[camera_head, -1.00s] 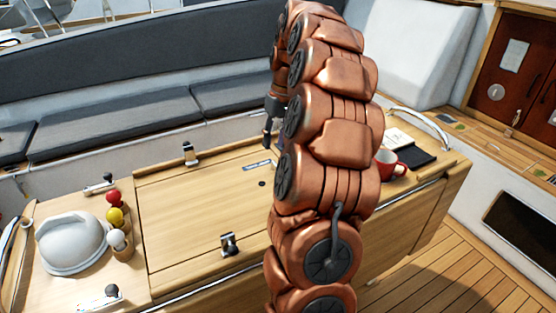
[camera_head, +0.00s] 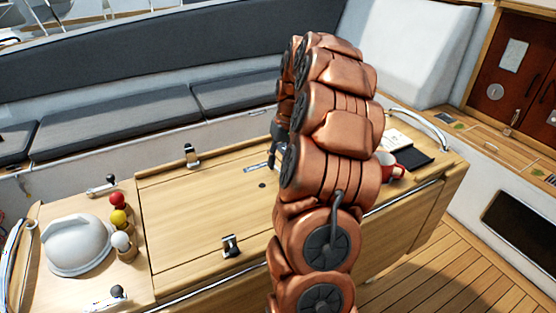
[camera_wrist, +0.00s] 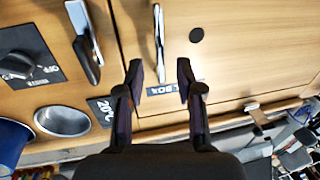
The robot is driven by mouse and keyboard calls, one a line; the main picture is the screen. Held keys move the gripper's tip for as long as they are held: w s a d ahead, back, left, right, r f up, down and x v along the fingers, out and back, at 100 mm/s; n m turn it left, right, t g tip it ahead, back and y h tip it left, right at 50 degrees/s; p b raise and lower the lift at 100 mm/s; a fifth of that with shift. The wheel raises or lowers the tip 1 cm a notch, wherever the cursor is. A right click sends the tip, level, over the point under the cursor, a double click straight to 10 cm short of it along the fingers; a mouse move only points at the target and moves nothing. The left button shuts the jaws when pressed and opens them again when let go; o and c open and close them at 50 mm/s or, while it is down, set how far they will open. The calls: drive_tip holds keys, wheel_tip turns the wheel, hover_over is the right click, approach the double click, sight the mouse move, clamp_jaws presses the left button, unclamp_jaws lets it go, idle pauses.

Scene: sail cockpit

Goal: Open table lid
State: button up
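The wooden table lid (camera_head: 205,200) lies flat and closed on the cockpit table, with a small dark round hole (camera_wrist: 196,35) in it. Metal latches sit at its far edge (camera_head: 190,155) and near edge (camera_head: 230,246). My gripper (camera_wrist: 159,64) is open and empty above the table. I cannot tell how high the fingertips are. In the head view my arm hides part of the lid, and the gripper is mostly hidden behind it.
A white compass dome (camera_head: 78,244) and red, yellow and white balls (camera_head: 118,217) stand left of the lid. A red and white mug (camera_head: 390,167) and dark book (camera_head: 412,158) lie right.

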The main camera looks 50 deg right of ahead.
drive_tip(key=shift+a+f, duration=0.15)
drive_tip(key=shift+f, duration=0.3)
drive_tip(key=shift+c, duration=0.4)
clamp_jaws()
